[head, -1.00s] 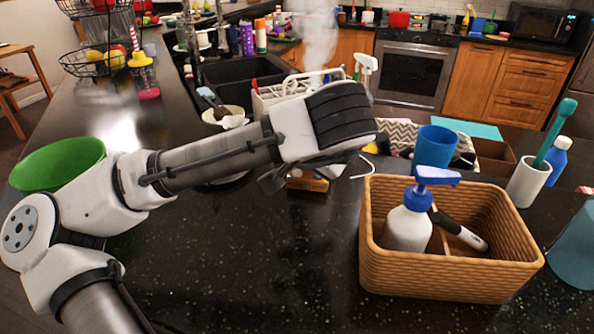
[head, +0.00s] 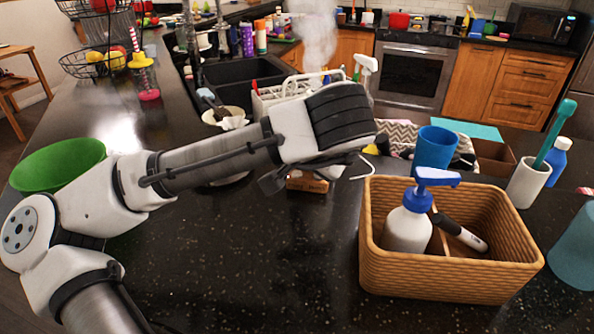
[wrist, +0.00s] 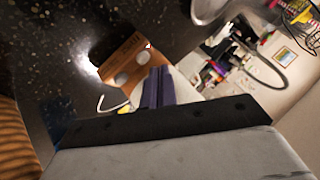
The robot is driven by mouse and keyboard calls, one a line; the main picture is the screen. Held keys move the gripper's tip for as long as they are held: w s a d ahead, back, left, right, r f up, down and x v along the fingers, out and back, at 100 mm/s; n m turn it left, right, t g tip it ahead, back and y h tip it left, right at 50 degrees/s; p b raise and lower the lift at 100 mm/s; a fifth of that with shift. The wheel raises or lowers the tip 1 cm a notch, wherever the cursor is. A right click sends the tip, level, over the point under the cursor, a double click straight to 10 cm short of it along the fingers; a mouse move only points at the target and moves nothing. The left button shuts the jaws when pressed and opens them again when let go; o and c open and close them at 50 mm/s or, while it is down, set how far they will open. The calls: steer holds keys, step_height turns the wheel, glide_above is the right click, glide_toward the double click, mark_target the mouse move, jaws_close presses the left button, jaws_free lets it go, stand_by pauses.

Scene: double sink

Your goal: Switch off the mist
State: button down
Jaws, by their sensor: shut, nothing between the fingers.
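White mist (head: 318,38) rises behind my arm in the head view. The low part of a brown wooden box (head: 308,183) shows below my wrist; the rest of it is hidden by my arm. In the wrist view, a brown wooden panel (wrist: 121,58) carries small lettering and two round pale knobs (wrist: 131,68). My gripper (wrist: 158,72) is shut and empty, its dark fingertips close beside the knobs. I cannot tell whether they touch the panel. In the head view the fingers are hidden behind my wrist.
A wicker basket (head: 450,280) with a pump bottle (head: 408,228) stands to the right of my arm. A blue cup (head: 434,150) is behind it. A white dish rack (head: 275,100) and the sink (head: 240,72) lie beyond. The front middle of the counter is clear.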

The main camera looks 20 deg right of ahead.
mark_target(298, 180)
stand_by(0.6)
steer(key=shift+f+b, duration=0.45)
steer(key=shift+f+b, duration=0.3)
stand_by(0.4)
steer(key=shift+r+p, duration=0.55)
steer(key=shift+r, duration=0.25)
step_height(298, 180, up, 6)
steer(key=p, duration=0.4)
